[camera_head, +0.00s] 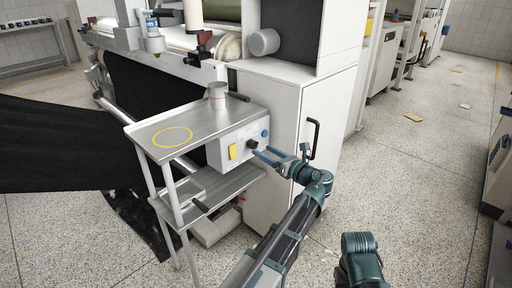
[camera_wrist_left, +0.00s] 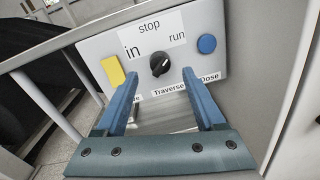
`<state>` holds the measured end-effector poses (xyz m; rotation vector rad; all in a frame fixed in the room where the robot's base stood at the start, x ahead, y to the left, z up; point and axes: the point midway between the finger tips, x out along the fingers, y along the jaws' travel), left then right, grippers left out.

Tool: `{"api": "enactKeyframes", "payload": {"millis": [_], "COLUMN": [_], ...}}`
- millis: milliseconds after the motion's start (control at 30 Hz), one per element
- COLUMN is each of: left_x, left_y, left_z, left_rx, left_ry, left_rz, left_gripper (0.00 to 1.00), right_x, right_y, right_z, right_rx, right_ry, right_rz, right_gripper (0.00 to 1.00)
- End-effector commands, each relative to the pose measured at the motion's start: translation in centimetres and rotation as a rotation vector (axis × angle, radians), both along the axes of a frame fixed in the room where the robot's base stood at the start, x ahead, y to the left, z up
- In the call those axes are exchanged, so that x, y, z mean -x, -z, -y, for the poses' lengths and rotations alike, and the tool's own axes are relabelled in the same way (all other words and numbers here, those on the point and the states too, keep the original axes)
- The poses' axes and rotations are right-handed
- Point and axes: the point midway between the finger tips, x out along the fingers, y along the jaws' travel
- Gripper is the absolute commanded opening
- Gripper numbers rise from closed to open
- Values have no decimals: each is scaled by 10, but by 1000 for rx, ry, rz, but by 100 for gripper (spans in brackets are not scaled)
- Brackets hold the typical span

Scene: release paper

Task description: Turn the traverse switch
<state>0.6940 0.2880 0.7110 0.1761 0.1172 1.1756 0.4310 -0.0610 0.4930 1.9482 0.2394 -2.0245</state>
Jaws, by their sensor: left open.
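The traverse switch (camera_wrist_left: 160,65) is a black rotary knob on a light control panel (camera_wrist_left: 100,50), with the labels "in", "stop" and "run" around it and "Traverse" below. In the head view the knob (camera_head: 252,143) shows small on the panel of the metal stand. My left gripper (camera_wrist_left: 158,78) is open, with its blue fingers pointing at the panel on either side of the knob in the wrist picture. In the head view the left gripper (camera_head: 262,153) is close to the panel; I cannot tell whether it touches. My right gripper is not in view.
A yellow part (camera_wrist_left: 113,71) is left of the knob and a blue button (camera_wrist_left: 207,44) right of it. The stand's metal top (camera_head: 165,138) carries a cup (camera_head: 217,96). A white cabinet (camera_head: 325,130) with a black handle (camera_head: 313,137) stands close behind.

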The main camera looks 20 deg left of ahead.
Motion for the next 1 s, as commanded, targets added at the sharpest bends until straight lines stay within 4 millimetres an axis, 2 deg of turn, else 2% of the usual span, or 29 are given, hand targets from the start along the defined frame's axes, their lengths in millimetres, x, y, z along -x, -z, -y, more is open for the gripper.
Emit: {"api": "enactKeyframes", "payload": {"millis": [100, 300, 733, 767, 1000], "left_x": [-9, -17, -19, -19, -19], "left_y": [0, 0, 0, 0, 0], "left_z": [-20, -40, -47, -47, -47], "left_rx": [0, 1, 0, 0, 0], "left_ry": [-3, -2, 0, 0, 0], "left_rz": [0, 1, 1, 1, 1], "left_gripper": [71, 71, 71, 68, 24], "right_x": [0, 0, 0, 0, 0], "right_y": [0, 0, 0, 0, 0], "right_z": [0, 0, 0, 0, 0], "right_rx": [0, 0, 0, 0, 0], "right_ry": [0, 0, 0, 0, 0], "right_rz": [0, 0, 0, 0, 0], "right_gripper": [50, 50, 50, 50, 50]}}
